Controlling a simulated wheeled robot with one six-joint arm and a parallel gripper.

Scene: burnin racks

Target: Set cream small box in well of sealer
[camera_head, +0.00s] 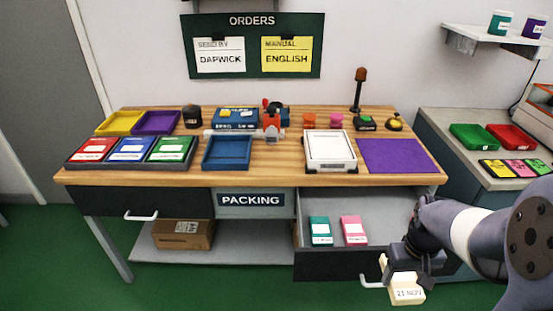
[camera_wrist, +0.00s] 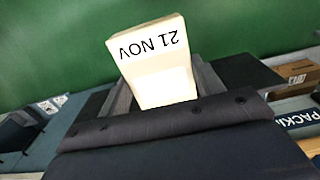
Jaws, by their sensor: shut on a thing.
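My gripper (camera_head: 408,262) is at the lower right of the head view, in front of the open drawer and below the tabletop. It is shut on the cream small box (camera_head: 407,291), which hangs clear of any surface. In the wrist view the cream box (camera_wrist: 158,75) sticks out from between the fingers (camera_wrist: 160,95), with "21 NOV" upside down on its face. A blue open tray (camera_head: 227,153) stands mid-table, with a grey bar and red-topped device (camera_head: 271,123) behind it. I cannot tell for sure which of these is the sealer, or see its well.
The open drawer (camera_head: 378,234) holds a teal box (camera_head: 320,231) and a pink box (camera_head: 354,231). On the table are a white device (camera_head: 329,150), a purple mat (camera_head: 400,156) and several trays. A side counter (camera_head: 452,140) with green and red trays stands at right.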

